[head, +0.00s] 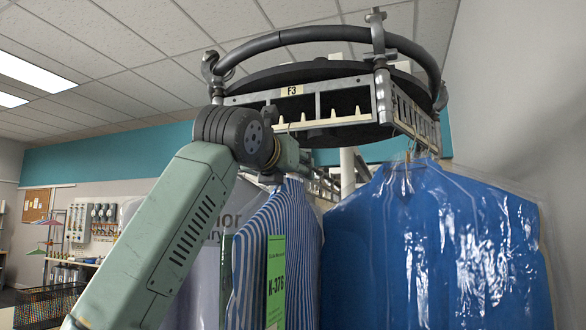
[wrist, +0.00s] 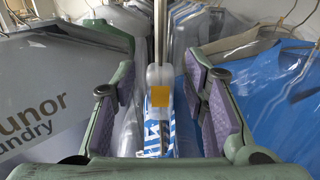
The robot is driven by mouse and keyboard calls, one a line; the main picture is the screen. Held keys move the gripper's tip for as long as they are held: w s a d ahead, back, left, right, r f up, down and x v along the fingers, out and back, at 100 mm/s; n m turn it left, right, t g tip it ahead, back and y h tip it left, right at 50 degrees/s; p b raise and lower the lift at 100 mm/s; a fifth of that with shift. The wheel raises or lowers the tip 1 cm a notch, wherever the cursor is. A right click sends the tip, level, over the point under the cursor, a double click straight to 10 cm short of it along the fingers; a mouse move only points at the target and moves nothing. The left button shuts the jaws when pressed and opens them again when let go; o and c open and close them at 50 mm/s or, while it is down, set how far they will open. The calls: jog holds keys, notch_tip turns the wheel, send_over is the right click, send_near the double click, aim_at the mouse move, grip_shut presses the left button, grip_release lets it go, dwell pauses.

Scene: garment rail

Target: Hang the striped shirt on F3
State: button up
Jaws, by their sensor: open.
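The striped shirt (head: 305,235), blue and white with a green K-376 tag (head: 276,285), hangs upright below the rail section labelled F3 (head: 292,90). A thin hook shows near the pale notched bar under that label; I cannot tell whether it rests on the bar. My gripper (head: 285,160) is at the shirt's top, partly hidden by my arm. In the wrist view my gripper (wrist: 160,112) is open, one finger on each side of a pale hanger neck with an orange square (wrist: 160,97). Blue and white stripes (wrist: 157,138) show below it.
A blue shirt in clear plastic (head: 435,240) hangs close on the right. A grey bagged garment with lettering (head: 205,250) hangs on the left. More bagged garments line both sides in the wrist view. The curved pipe (head: 330,34) of the rail arches above my gripper.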

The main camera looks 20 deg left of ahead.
jog(key=shift+s, duration=0.1)
jog(key=s, duration=1.1)
jog(key=shift+s+a, duration=0.1)
jog(key=shift+a, duration=0.1)
jog(key=shift+s, duration=0.35)
jog(key=shift+o, duration=0.2)
jog(key=shift+o, duration=1)
